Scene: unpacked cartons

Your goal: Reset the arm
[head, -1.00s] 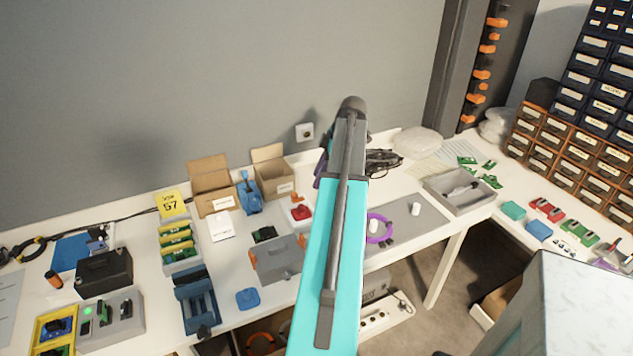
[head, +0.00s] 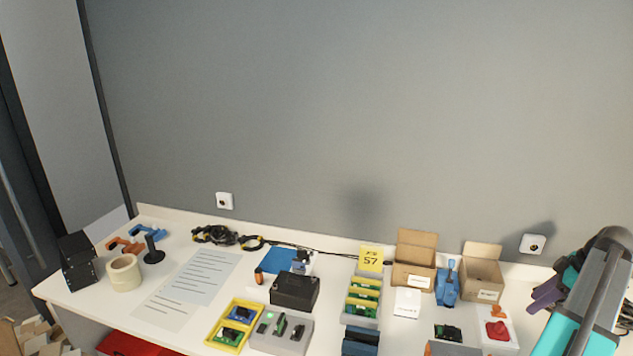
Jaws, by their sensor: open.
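My arm, teal and dark grey, rises at the right edge of the head view. My gripper (head: 547,293) shows only in part as purple finger pieces on the left side of the arm, over the right part of the bench; the rest is hidden behind the arm. It is open, and I see nothing held in it.
The white workbench (head: 120,313) runs along a grey wall. Near the arm are two open cartons (head: 415,262), (head: 482,275), a blue tool (head: 447,285) and a red part (head: 497,330). Farther left are a black box (head: 294,291), a yellow tray (head: 234,325) and a tape roll (head: 124,272).

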